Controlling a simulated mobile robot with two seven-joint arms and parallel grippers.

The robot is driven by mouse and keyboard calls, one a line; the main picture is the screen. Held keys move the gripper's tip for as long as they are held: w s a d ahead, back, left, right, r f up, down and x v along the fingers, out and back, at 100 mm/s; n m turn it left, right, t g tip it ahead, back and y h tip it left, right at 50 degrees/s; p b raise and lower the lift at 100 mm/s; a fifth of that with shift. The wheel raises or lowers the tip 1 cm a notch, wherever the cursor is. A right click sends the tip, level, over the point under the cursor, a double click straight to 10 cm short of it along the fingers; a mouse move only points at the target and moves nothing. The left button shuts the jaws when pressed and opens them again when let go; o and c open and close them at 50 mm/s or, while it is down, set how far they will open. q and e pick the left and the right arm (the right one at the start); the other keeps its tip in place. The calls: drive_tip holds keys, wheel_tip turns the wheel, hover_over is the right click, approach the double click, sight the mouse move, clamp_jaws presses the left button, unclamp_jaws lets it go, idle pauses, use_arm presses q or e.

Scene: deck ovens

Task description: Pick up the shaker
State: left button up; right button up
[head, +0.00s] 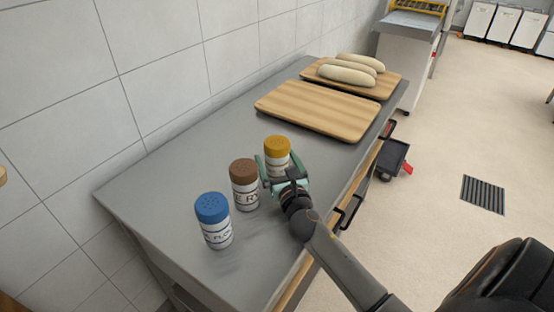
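Three shakers stand upright in a row on the grey worktop in the head view. One has a blue lid (214,220), one a brown lid (243,185) and one a yellow lid (277,152). Each has a pale, labelled body. My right gripper (277,164) reaches in from the lower right, with its teal fingers open on either side of the yellow-lidded shaker. The gripper hides part of this shaker's lower body, and I cannot tell whether either finger touches it. My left gripper is not in view.
The brown-lidded shaker stands close to the gripper's left finger. An empty wooden board (318,109) lies behind, with another board (384,90) bearing pale dough loaves (346,75) farther back. A tiled wall (160,80) borders the worktop (165,190) on the left.

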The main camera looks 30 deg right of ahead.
drive_tip(key=c, duration=1.5)
